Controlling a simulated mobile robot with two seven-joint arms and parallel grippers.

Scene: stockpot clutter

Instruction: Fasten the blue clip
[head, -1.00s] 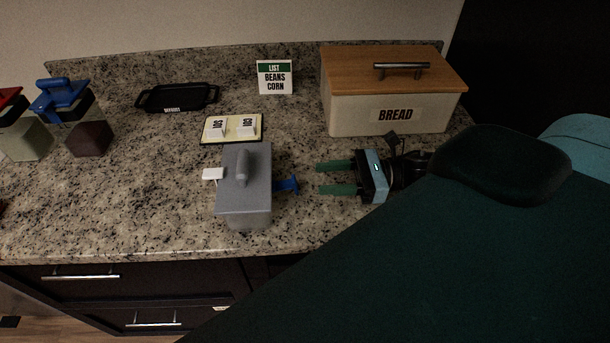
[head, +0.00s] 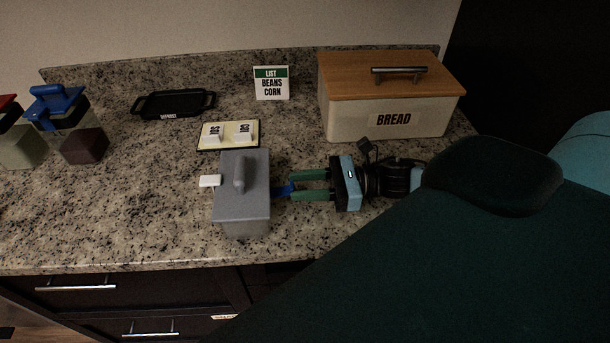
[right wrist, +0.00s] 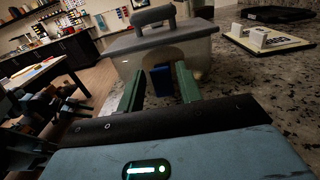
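In the right wrist view the blue clip (right wrist: 161,81) stands between the open fingers (right wrist: 160,90), with a gap showing on each side. My left gripper is not in view.
A wooden-lidded bread box (head: 385,120) stands behind my right gripper. A yellow board with white blocks (head: 207,146), a list sign (head: 272,90) and a black tray (head: 174,104) lie further back. Jars with coloured lids (head: 75,125) stand at left. Counter left of the box is clear.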

